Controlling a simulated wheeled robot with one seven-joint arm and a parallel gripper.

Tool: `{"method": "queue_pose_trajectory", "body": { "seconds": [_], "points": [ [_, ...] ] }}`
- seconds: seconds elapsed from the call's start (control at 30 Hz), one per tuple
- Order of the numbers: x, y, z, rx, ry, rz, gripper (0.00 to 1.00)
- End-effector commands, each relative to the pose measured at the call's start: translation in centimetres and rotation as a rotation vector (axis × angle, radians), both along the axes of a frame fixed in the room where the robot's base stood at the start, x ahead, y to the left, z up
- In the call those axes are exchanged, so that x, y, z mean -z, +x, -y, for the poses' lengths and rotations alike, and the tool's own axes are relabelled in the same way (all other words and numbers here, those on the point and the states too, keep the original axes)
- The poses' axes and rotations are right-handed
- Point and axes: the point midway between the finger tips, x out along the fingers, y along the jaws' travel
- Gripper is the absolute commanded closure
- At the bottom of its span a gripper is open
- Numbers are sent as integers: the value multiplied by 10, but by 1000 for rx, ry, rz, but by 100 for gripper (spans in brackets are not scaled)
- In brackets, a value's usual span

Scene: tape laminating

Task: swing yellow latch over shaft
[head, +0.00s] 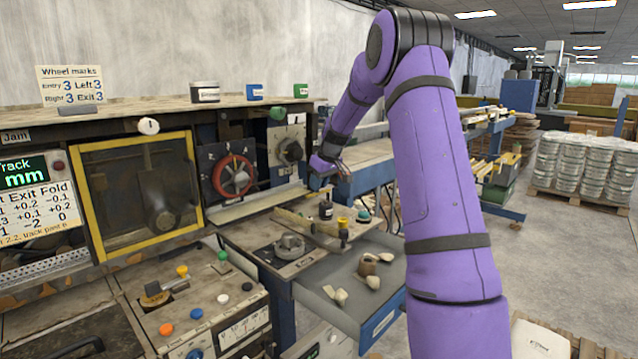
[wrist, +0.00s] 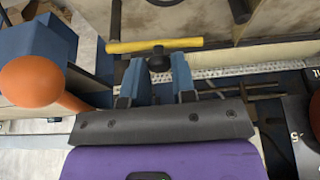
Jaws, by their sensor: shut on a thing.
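The yellow latch (wrist: 125,46) is a yellow bar lying crosswise in the wrist view, with a black knob (wrist: 159,60) at its middle. My gripper (wrist: 158,68) has its two blue fingers on either side of this knob and is shut on it. Part of the knob is hidden between the fingers. A dark upright rod (wrist: 115,18) stands beyond the bar's left part; I cannot tell whether it is the shaft. In the head view my gripper (head: 318,184) is small, at the machine's right end, and the latch cannot be made out there.
A large orange knob (wrist: 30,80) is close on the left in the wrist view. A metal scale strip (wrist: 250,67) runs to the right. In the head view, a red handwheel (head: 232,175) is left of my gripper, and an open drawer (head: 350,285) with small parts juts out below.

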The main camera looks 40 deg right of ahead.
Motion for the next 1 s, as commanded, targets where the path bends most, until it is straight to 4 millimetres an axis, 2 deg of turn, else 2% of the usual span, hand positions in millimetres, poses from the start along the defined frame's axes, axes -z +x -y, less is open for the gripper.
{"method": "queue_pose_trajectory", "body": {
  "seconds": [0.37,1.0],
  "points": [
    [0,-4,2,-76,1,0,100],
    [0,-23,12,-569,0,0,100]
  ]
}}
